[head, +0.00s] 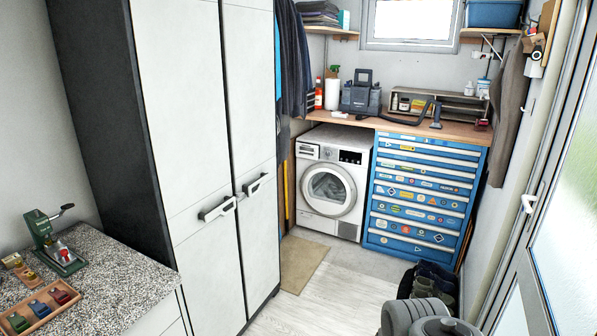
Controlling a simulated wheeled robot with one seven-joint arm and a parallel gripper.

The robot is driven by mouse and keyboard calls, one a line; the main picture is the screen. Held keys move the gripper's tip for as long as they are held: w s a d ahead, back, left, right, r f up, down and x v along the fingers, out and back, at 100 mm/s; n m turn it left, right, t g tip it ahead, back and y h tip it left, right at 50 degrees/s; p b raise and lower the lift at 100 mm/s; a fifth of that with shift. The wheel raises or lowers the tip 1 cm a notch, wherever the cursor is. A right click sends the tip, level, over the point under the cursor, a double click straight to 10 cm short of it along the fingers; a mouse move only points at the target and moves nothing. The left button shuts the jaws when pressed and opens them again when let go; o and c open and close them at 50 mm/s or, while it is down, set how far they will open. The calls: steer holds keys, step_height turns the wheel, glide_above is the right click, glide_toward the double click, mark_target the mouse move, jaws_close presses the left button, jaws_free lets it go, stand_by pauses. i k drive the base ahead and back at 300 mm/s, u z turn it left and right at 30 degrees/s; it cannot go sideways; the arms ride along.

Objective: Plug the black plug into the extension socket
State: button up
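I cannot pick out the black plug or the extension socket with certainty. A black curved hose or cord-like item (413,117) lies on the wooden worktop (462,133) above the blue drawer chest; whether a plug is on it is too small to tell. A small white item (534,67) with dark parts above it hangs on the right wall near the door; I cannot tell what it is. My gripper is not in view. Only rounded grey parts, likely of my arm, show at the bottom right.
A blue stickered drawer chest (420,195) and a white washing machine (328,185) stand at the back. Tall cabinets (205,130) and a speckled counter (110,285) line the left. Dark shoes (428,280) lie at right. The floor (330,285) is open in the middle.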

mark_target(337, 114)
steer(key=z, duration=0.05)
steer(key=i, duration=2.8)
steer(key=z, duration=0.4)
